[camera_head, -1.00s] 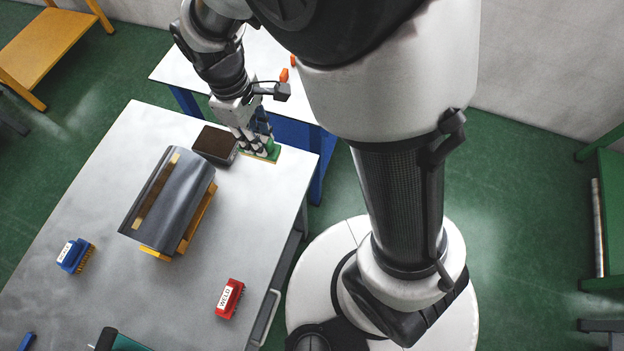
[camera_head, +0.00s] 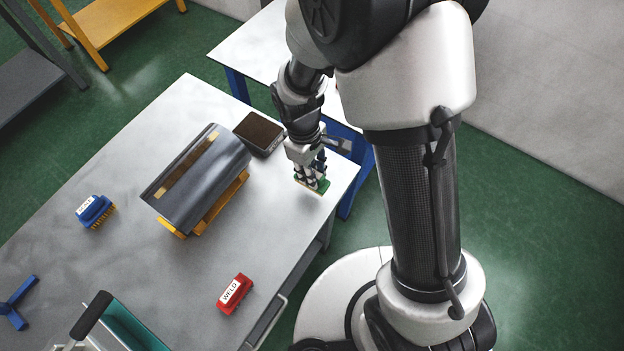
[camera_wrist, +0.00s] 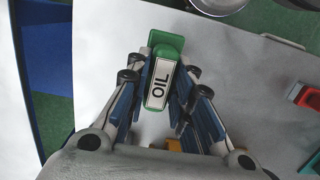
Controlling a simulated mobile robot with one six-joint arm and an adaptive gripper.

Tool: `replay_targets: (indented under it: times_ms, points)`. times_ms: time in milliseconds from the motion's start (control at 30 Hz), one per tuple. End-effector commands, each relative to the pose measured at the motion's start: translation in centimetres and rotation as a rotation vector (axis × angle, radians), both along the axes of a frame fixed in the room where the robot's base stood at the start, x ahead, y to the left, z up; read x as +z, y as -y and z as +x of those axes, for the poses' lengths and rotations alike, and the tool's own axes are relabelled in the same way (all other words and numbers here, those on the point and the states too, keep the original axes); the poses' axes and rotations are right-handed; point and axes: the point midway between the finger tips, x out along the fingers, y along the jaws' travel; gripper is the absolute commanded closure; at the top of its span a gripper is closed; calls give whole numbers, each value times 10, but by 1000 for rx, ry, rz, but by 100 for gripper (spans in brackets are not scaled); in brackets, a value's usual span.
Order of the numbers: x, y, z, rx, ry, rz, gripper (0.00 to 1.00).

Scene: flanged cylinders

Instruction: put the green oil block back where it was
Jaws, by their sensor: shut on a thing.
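The green oil block (camera_wrist: 157,85) has a white label reading OIL. In the wrist view it sits between the fingers of my gripper (camera_wrist: 157,92), which is shut on it. In the head view my gripper (camera_head: 312,176) is low over the far right corner of the grey table (camera_head: 150,262), and the green block (camera_head: 318,188) shows only partly beneath the fingers. I cannot tell whether the block touches the table top.
A black box with a brown top (camera_head: 259,132) stands just left of my gripper. A dark curved sheet (camera_head: 197,178) lies on a yellow stand. A red WELD block (camera_head: 235,293) and a blue brush (camera_head: 95,210) sit nearer. A teal-and-black tool (camera_head: 125,325) lies at the front.

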Motion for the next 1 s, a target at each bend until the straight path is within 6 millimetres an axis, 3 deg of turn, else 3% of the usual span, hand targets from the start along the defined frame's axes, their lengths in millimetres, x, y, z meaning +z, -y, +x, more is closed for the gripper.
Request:
replay_targets:
  times_ms: [300,667,700,1000]
  points:
    - [-41,0,0,-1,-1,0,98]
    - [-44,0,0,-1,1,1,98]
    - [-45,0,0,-1,0,0,78]
    - [-44,0,0,-1,0,0,58]
